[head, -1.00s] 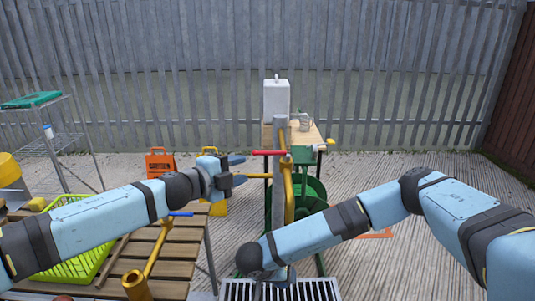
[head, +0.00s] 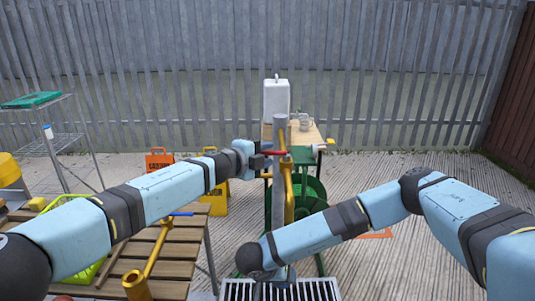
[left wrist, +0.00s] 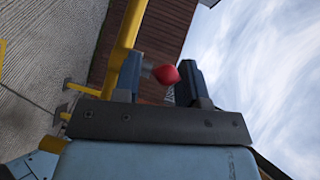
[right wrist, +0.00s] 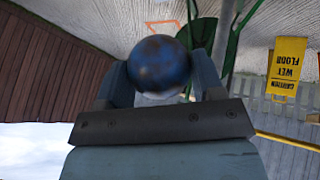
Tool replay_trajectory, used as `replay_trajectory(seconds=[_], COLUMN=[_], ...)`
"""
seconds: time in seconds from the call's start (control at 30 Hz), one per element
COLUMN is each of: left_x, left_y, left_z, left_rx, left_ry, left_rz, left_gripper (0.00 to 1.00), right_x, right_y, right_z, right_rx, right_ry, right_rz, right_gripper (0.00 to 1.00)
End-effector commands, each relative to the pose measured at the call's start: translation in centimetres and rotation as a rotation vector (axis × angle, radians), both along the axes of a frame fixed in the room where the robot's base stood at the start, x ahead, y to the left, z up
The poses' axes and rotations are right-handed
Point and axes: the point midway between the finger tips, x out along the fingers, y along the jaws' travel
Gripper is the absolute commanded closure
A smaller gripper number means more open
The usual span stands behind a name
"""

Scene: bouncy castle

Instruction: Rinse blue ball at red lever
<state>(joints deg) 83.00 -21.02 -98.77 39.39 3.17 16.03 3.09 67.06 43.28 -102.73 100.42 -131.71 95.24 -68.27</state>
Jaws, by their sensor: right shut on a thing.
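The red lever (head: 275,153) sits on a brass tap pipe (head: 288,195) on a grey post. My left gripper (head: 264,154) is at the lever's left end. In the left wrist view the lever's red tip (left wrist: 166,74) lies between the two spread fingers, with gaps visible. My right gripper (right wrist: 162,80) is shut on the blue ball (right wrist: 158,63), which is dark blue with brownish smudges. In the head view, my right arm's end is low beside the post, above the drain grate; the ball cannot be made out there.
A drain grate (head: 280,290) lies below the tap. A second brass tap with a blue lever (head: 182,214) stands by a slatted wooden bench (head: 175,250) at left. A green reel (head: 312,195) is just behind the post. Yellow wet-floor sign (head: 217,197) stands at left.

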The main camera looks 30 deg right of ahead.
Motion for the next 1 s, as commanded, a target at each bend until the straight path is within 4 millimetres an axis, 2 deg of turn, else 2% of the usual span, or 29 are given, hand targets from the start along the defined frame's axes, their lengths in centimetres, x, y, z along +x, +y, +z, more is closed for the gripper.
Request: replay_trajectory(seconds=[0.13,0.47,0.53,0.63,0.67,1.0], left_x=[0.10,0.17,0.17,0.16,0.17,-0.13], left_y=[-0.76,-0.92,-0.91,-0.91,-0.91,-0.85], left_z=[-0.10,-0.12,-0.12,-0.11,-0.11,-0.22], left_rx=[0.000,-0.001,0.000,-0.001,-0.001,0.000], left_ry=[0.000,0.000,0.000,0.000,0.000,0.002], left_rz=[-0.001,0.000,0.000,0.000,0.000,0.044], left_gripper=[0.62,0.62,0.73,0.96,1.00,1.00], right_x=[0.01,0.00,0.01,0.00,0.00,0.01], right_y=[0.01,0.01,0.01,0.01,0.01,0.01], right_z=[0.00,0.01,0.00,0.01,0.01,0.00], right_rx=[0.000,0.000,0.000,0.000,0.000,0.000], right_ry=[0.000,0.000,0.000,0.000,0.000,0.000], right_rz=[0.000,0.000,0.000,0.000,0.000,0.000], right_gripper=[0.61,0.61,0.61,0.61,0.61,0.61])
